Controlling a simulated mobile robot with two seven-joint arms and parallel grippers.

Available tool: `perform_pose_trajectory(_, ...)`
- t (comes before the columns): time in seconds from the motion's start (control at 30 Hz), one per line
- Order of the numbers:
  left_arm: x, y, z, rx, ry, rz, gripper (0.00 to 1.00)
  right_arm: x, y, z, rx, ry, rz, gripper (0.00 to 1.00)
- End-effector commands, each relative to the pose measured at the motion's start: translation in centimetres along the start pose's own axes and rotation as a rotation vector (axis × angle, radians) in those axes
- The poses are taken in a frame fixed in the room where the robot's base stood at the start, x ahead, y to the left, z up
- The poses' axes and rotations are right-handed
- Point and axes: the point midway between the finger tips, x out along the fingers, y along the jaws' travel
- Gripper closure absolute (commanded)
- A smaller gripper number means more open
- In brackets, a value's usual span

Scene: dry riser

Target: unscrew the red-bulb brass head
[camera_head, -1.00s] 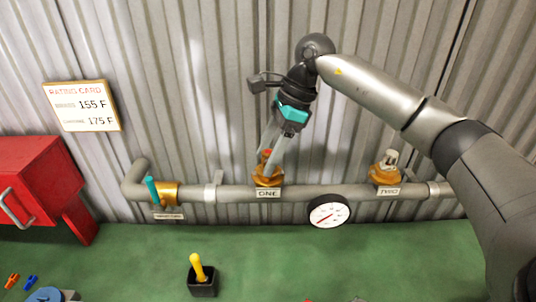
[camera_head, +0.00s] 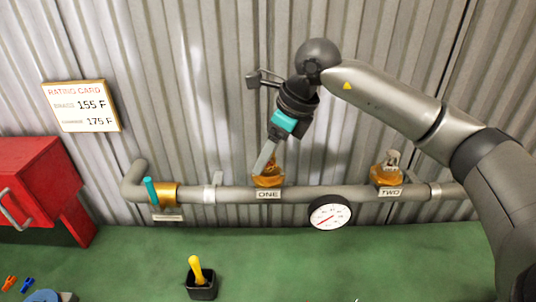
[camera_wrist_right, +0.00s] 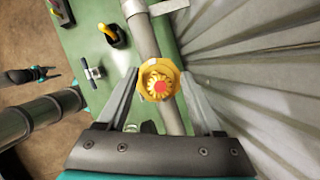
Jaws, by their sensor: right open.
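The red-bulb brass head (camera_wrist_right: 159,83) sits on the grey pipe above the label ONE, its red centre facing my right wrist camera. In the head view this brass head (camera_head: 268,178) is partly hidden by my right gripper's finger. My right gripper (camera_head: 268,165) comes down from above at a tilt. In the right wrist view my right gripper (camera_wrist_right: 162,88) is open, with one finger on each side of the brass head and visible gaps between. A second brass head (camera_head: 387,172) with a pale top sits above the label TWO.
A round gauge (camera_head: 329,213) hangs on the pipe (camera_head: 235,194) between the heads. A teal-handled brass valve (camera_head: 163,193) is at left. The green bench front is mostly clear.

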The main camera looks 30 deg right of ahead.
Motion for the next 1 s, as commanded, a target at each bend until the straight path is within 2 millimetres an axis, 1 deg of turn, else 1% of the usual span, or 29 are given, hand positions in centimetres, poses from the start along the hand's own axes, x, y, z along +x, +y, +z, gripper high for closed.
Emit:
perform_pose_trajectory(0.4,0.77,0.02,0.07,0.0,0.0,0.0,0.5,0.07,0.06,0.01,0.343,-0.001,-0.144,0.32)
perform_pose_trajectory(0.5,0.84,0.02,0.08,0.0,0.0,0.0,0.5,0.04,0.03,0.03,0.403,-0.001,-0.168,0.32)
perform_pose_trajectory(0.77,0.83,0.02,0.08,0.0,0.0,0.0,0.5,0.0,-0.02,0.01,0.432,0.0,-0.179,0.32)
perform_pose_trajectory(0.8,0.83,0.02,0.08,0.0,0.0,0.0,0.5,0.0,-0.02,0.01,0.431,0.0,-0.179,0.34)
perform_pose_trajectory(1.0,0.83,0.02,0.08,0.0,0.0,0.0,0.5,0.0,-0.01,0.0,0.43,0.0,-0.178,0.56)
